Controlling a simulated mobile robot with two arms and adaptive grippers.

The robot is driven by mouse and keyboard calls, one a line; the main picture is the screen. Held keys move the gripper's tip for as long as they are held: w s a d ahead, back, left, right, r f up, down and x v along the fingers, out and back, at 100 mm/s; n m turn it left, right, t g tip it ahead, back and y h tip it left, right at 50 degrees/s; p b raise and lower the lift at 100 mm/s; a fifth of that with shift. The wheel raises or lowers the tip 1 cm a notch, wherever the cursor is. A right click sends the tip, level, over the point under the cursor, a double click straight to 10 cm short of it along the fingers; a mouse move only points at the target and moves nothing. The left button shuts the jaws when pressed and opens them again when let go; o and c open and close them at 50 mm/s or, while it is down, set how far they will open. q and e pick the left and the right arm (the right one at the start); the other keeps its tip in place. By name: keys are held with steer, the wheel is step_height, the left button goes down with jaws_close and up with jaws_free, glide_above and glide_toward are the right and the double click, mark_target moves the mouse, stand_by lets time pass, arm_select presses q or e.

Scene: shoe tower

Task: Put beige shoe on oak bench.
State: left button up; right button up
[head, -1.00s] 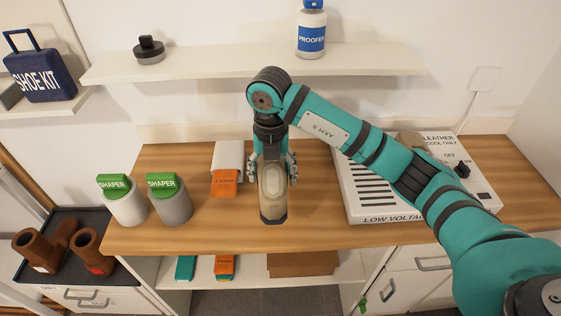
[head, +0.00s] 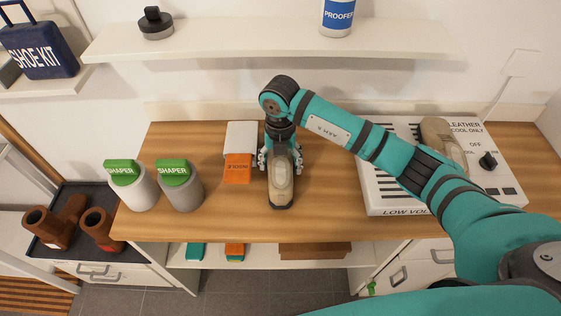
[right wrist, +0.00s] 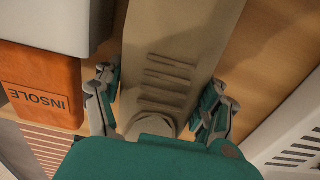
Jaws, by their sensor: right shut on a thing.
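A beige shoe (head: 281,188) with a dark-edged toe is over the middle of the oak bench (head: 330,215), toe toward the front edge. It also shows in the right wrist view (right wrist: 170,50), with wood on both sides. My right gripper (head: 281,160) comes down from above and is shut on the shoe's heel end, one finger on each side. I cannot tell whether the sole touches the wood or sits just above it. A second beige shoe (head: 437,138) stands on the white dryer, partly behind my right arm. My left gripper is not in view.
Left of the held shoe are an orange insole box (head: 238,168), a white box (head: 241,136) and two green-topped shapers (head: 180,185). The white dryer (head: 380,190) is to the right. A shelf (head: 250,44) hangs behind. Brown boots (head: 55,225) stand on a dark tray at left.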

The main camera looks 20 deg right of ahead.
steer(key=shift+w+f, duration=0.1)
steer(key=shift+f, duration=0.25)
steer(key=o, duration=1.6)
steer(key=shift+c, duration=0.2)
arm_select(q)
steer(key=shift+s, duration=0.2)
arm_select(e)
steer(key=shift+r, duration=0.1)
step_height(320, 180, up, 12)
steer(key=shift+f+b, duration=0.1)
steer(key=shift+b, duration=0.6)
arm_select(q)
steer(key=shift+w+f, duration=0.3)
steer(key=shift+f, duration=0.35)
